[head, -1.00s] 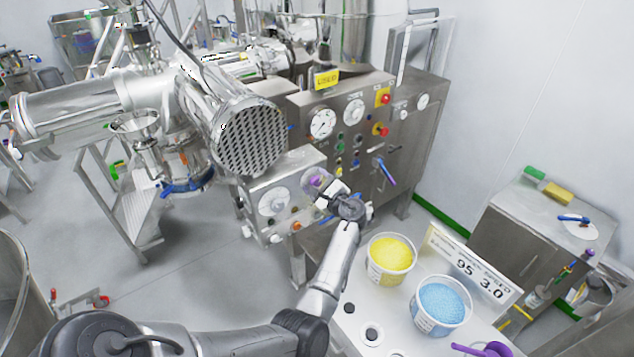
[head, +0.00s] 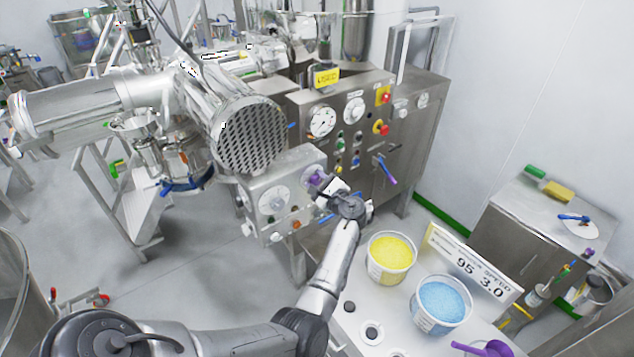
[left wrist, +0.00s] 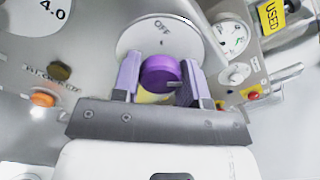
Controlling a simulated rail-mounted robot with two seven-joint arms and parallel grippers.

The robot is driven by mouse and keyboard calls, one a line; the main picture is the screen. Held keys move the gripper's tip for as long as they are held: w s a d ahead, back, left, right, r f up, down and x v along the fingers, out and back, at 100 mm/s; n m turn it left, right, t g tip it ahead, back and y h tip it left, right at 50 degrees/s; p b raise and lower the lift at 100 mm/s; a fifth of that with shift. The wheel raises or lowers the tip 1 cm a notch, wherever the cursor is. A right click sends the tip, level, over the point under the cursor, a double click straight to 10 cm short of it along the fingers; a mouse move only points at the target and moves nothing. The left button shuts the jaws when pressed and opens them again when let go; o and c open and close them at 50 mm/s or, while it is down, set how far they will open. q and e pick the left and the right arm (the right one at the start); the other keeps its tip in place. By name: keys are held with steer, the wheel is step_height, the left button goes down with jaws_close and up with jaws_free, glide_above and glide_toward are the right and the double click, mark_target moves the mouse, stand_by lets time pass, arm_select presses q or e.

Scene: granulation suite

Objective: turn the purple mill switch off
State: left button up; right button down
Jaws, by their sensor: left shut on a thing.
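The purple mill switch (head: 315,176) is on the front of the small steel control box (head: 262,222) below the round perforated end of the machine. In the left wrist view the purple knob (left wrist: 160,73) sits on a pale round plate with "OFF" printed near its upper edge. A dark line on the knob points toward the right of that picture. My left gripper (head: 320,183) is at the box; in the left wrist view its two purple fingers (left wrist: 157,78) are on either side of the knob, shut on it. My right gripper is not in view.
A larger steel panel (head: 370,108) with gauges, buttons and a purple-blue handle (head: 387,171) stands just right of the box.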

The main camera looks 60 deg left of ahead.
arm_select(q)
steer(key=shift+f+n+b, duration=0.2)
steer(key=shift+n+b, duration=0.2)
steer(key=shift+b, duration=0.25)
steer(key=n+b, duration=1.4)
steer(key=b, duration=0.3)
steer(key=shift+b, duration=0.4)
steer(key=shift+r+n+b, duration=0.15)
steer(key=shift+n+b, duration=0.95)
steer(key=shift+b, duration=0.05)
steer(key=shift+r+n+b, duration=0.1)
steer(key=shift+n+b, duration=0.25)
steer(key=shift+n, duration=0.05)
steer(key=o, duration=0.8)
steer(key=shift+o, duration=0.7)
